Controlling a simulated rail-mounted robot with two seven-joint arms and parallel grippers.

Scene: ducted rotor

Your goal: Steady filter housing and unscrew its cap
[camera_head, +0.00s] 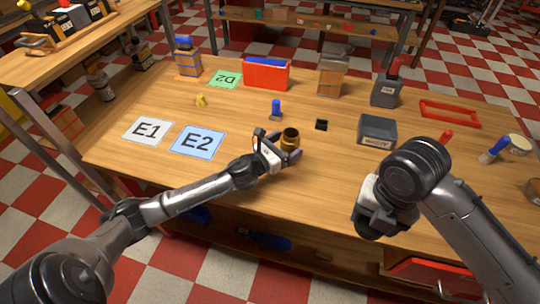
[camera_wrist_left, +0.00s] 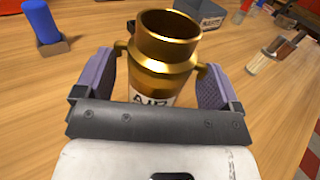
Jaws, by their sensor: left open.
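The filter housing appears to be the gold, round vessel (camera_head: 290,138) with a dark, open-looking top, standing near the middle of the table. In the left wrist view the gold vessel (camera_wrist_left: 166,62) shows a wide top ring, small side lugs and a partly hidden label. I cannot tell whether the top ring is the cap. My left gripper (camera_head: 279,150) is open, with its purple-padded fingers on either side of the vessel; whether they touch it is unclear. My right gripper (camera_head: 378,212) hangs over the table's front right; its fingers are hidden.
A blue cylinder in a small holder (camera_head: 276,110) and a black square piece (camera_head: 321,124) stand behind the housing. A grey labelled bin (camera_head: 377,131) is to the right. Cards E1 (camera_head: 148,130) and E2 (camera_head: 198,142) lie left. The front middle wood is clear.

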